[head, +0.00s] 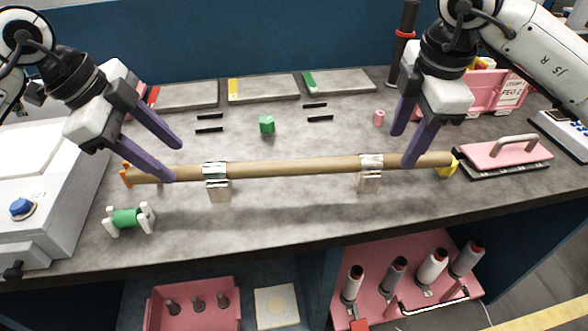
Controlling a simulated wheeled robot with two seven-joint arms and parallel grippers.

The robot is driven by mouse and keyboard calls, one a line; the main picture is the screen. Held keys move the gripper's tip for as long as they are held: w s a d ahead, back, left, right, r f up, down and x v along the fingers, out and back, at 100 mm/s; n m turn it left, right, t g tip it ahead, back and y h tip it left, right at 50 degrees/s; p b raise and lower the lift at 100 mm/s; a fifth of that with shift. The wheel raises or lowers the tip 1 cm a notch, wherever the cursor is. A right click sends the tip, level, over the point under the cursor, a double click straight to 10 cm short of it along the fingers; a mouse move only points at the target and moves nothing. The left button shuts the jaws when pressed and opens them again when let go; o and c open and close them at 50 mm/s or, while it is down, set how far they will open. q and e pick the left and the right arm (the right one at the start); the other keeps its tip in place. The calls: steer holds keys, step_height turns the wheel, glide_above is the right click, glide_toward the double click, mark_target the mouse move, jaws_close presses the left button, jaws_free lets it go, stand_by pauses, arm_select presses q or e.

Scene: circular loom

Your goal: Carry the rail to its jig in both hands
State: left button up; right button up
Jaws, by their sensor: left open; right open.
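The rail is a long tan bar (290,167) lying nearly level across the worktop. It rests in two shiny metal holders, a left one (217,190) and a right one (370,181). An orange piece (126,174) is at its left end and a yellow piece (447,170) near its right end. My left gripper (176,162) is open at the rail's left part, its near finger overlapping the bar. My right gripper (402,150) is open over the right part, its near finger in front of the bar. I cannot tell whether the fingers touch it. I cannot tell which piece is the jig.
Behind the rail are a green block (267,124), a pink cylinder (379,118), black strips and grey panels (263,89). A green spool (127,218) stands front left, near a white machine (32,190). A pink handled plate (503,157) lies right. Front middle worktop is clear.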

mark_target(185, 167)
arm_select(q)
steer(key=x, duration=0.7)
arm_select(e)
steer(key=f, duration=0.2)
steer(key=w+f, duration=0.1)
steer(key=f, duration=0.4)
steer(key=shift+w, duration=0.25)
arm_select(q)
jaws_close()
arm_select(e)
jaws_close()
arm_select(q)
steer(key=shift+w+r, duration=0.1)
steer(key=shift+r, duration=0.05)
arm_select(e)
steer(key=shift+r, duration=0.2)
